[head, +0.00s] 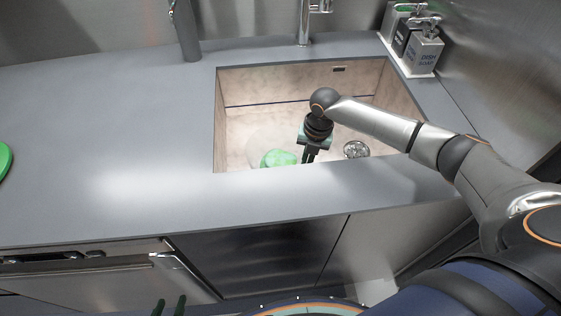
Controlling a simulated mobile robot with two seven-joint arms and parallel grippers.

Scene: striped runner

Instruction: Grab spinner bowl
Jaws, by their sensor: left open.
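A pale, see-through round shape, which looks like the spinner bowl (262,141), sits in the sink at its front left. A green thing (279,158) shows in or at it, partly cut off by the sink's front edge. My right gripper (309,158) comes in from the right and points down into the sink, just right of the green thing. Its fingers look close together, and I cannot tell whether they touch anything. Only the fingertips of my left gripper (170,307) show at the bottom edge. They are apart, with nothing seen between them.
The sink (247,88) is set into a grey counter (120,140). A drain (356,149) is at the sink's right. A faucet (304,25) stands behind. Soap dispensers (424,53) stand at the back right. A green round thing (4,158) lies at the left edge. The left counter is mostly clear.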

